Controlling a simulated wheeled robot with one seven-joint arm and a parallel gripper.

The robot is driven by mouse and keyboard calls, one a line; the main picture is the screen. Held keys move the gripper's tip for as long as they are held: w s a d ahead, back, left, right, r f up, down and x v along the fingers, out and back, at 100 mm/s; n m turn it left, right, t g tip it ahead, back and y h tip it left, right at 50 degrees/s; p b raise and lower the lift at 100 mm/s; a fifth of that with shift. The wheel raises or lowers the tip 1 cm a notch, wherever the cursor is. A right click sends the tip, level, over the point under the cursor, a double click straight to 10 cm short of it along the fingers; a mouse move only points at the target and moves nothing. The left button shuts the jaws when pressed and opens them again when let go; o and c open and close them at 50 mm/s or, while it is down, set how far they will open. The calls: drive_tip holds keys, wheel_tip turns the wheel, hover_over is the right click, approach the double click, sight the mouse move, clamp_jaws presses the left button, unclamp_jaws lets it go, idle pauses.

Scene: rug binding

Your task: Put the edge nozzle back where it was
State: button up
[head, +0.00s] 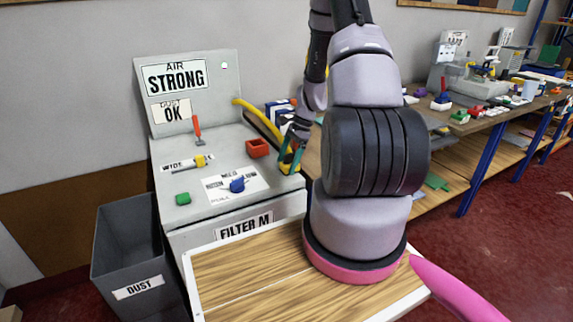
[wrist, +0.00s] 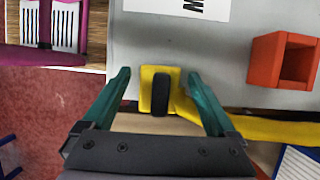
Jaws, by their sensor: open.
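My gripper (head: 290,165) is open at the right edge of the grey bench top. In the wrist view its two green fingers (wrist: 160,80) stand on either side of a yellow piece (wrist: 147,80) with a dark rounded part on it; gaps show on both sides. This piece joins the yellow hose (head: 258,119), which also shows in the wrist view (wrist: 265,130). I cannot tell which is the edge nozzle.
An open orange-red box (head: 257,148) stands on the bench top (head: 222,146), left of my gripper; the wrist view shows it at right (wrist: 268,68). A grey dust bin (head: 128,240) stands at left. A cluttered workbench (head: 470,122) is at right.

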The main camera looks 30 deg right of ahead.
drive_tip(key=v, duration=1.1)
wheel_tip(320, 180, up, 11)
drive_tip(key=n+t+h, duration=0.1)
drive_tip(key=n, duration=0.2)
hover_over(287, 156)
drive_tip(key=s+a+r+n+t, duration=0.2)
drive_tip(key=s+a+r+n, duration=0.1)
drive_tip(key=s+r, duration=0.3)
drive_tip(key=s+a+r+n+t+h, duration=0.1)
drive_tip(key=s+a+r+n, duration=0.3)
drive_tip(key=r, duration=0.4)
drive_tip(key=s+a+r+n+t, duration=0.3)
drive_tip(key=s+a+r, duration=0.2)
drive_tip(key=s+r, duration=0.2)
drive_tip(key=shift+s+n+h, duration=0.3)
drive_tip(key=shift+s, duration=0.75)
